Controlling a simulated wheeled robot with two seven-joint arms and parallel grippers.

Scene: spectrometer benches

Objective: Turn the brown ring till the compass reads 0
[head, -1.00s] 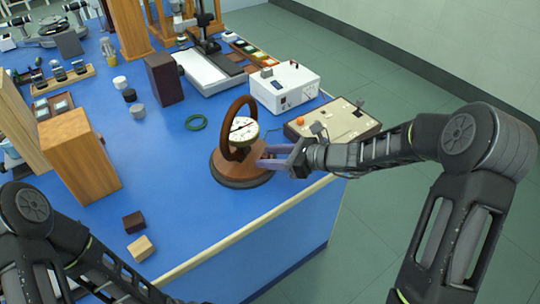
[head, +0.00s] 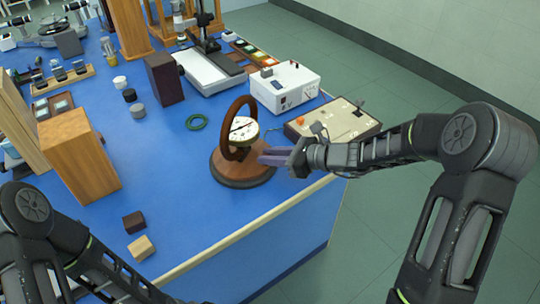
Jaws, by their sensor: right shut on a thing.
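The brown ring (head: 228,147) stands upright on a round dark wooden base (head: 240,181) near the bench's front right edge. The white compass dial (head: 243,130) sits inside the ring; its needle and marks are too small to read. My right gripper (head: 261,157) reaches in from the right, low beside the dial. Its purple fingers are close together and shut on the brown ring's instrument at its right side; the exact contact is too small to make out. My left arm shows at the lower left, its gripper out of view.
A beige control box (head: 362,122) and a white box (head: 285,88) stand behind and right of the ring. A green loop (head: 196,121) lies to its left. Two small blocks, dark (head: 133,222) and pale (head: 141,248), lie at front left. Blue bench is clear between.

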